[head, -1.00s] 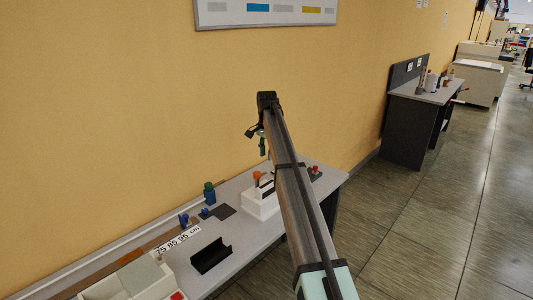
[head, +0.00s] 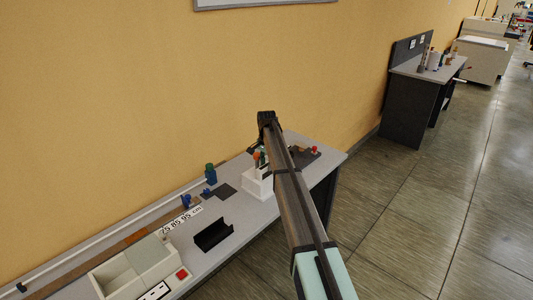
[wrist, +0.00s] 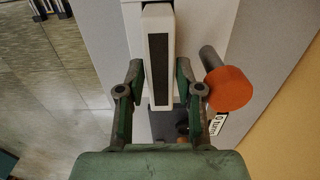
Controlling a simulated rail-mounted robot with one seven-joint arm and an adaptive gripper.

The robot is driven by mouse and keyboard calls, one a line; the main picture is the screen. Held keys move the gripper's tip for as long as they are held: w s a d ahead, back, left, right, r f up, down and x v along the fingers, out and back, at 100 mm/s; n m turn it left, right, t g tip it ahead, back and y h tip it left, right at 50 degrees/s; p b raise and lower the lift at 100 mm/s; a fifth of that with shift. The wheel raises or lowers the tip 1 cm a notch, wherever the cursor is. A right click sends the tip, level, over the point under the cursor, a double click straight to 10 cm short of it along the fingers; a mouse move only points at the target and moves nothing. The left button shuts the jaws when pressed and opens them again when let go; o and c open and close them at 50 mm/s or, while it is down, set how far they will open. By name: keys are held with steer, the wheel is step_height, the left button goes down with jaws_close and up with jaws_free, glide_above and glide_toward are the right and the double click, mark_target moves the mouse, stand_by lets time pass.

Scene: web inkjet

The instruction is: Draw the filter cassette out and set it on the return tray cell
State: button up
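A white block with a dark stripe, which looks like the filter cassette, lies between my fingers in the wrist view (wrist: 158,60). My gripper (wrist: 159,72) is open, one green finger on each side of the block, with small gaps visible. In the head view my gripper (head: 263,158) is low at the white housing (head: 257,186), partly hidden by my arm. An orange knob (wrist: 229,89) stands just right of the right finger. I cannot tell for certain which thing is the return tray cell; a pale open bin (head: 118,276) stands at the bench's near left.
A black trough-like holder (head: 213,237) sits left of the housing. A dark flat pad (head: 223,191), a blue-green bottle (head: 211,174) and blue parts (head: 186,202) lie behind it. A red button (head: 182,274) is beside the bin. The wall runs close behind the bench.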

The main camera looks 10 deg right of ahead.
steer(key=shift+f, duration=1.2)
jaws_close()
steer(key=shift+r, duration=0.15)
steer(key=shift+r+p, duration=1.75)
steer(key=shift+r, duration=2.15)
